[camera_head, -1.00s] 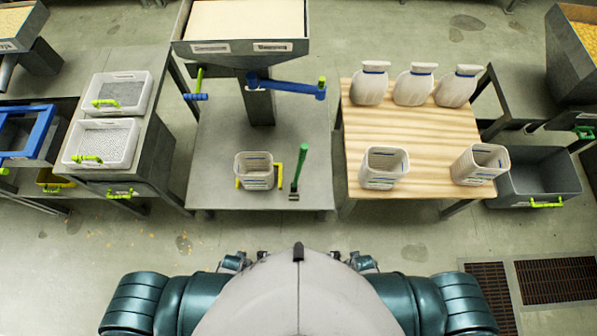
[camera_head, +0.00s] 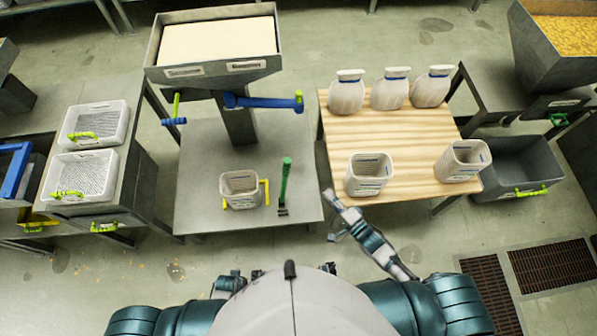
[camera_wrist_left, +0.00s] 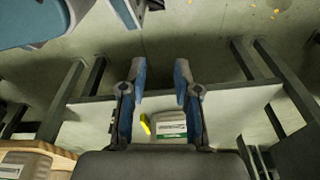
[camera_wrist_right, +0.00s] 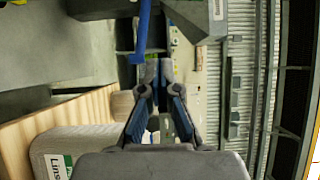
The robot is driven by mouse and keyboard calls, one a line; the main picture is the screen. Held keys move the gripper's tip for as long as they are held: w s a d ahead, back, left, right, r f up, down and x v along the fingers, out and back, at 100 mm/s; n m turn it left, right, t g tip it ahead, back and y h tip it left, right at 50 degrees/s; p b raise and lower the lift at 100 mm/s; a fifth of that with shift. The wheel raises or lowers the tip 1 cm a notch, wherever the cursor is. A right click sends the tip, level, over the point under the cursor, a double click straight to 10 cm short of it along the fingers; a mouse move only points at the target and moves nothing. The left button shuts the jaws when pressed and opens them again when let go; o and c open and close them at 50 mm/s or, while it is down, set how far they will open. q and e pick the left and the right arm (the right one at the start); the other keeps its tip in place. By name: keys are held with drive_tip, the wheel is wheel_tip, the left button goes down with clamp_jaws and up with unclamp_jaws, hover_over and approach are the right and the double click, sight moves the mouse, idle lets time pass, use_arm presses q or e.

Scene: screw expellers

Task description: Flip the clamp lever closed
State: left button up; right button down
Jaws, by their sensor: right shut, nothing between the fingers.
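The green clamp lever (camera_head: 286,180) stands upright on the grey metal table, just right of a white container (camera_head: 240,188). The container sits between yellow brackets (camera_head: 264,192). My right gripper (camera_head: 328,194) is shut and empty, raised near the table's right front corner, to the right of the lever and apart from it. In the right wrist view its fingers (camera_wrist_right: 152,72) are together. My left gripper (camera_wrist_left: 160,75) is open and empty in the left wrist view, with a clear gap between its fingers. The lever is not identifiable in either wrist view.
A hopper (camera_head: 215,72) stands behind, with a blue arm (camera_head: 262,102) over the table. A wooden table (camera_head: 410,170) at right holds white bottles (camera_head: 389,90) and open containers (camera_head: 369,174). White trays (camera_head: 83,176) stand at left.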

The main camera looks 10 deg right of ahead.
drive_tip(key=shift+s+a+r+y, duration=0.1)
drive_tip(key=shift+a+r+y, duration=0.25)
drive_tip(key=shift+r, duration=0.35)
drive_tip(key=s+a+x, duration=0.1)
drive_tip(key=a+x, duration=0.1)
drive_tip(key=x, duration=1.1)
drive_tip(key=shift+s+r, duration=0.15)
drive_tip(key=shift+s, duration=0.15)
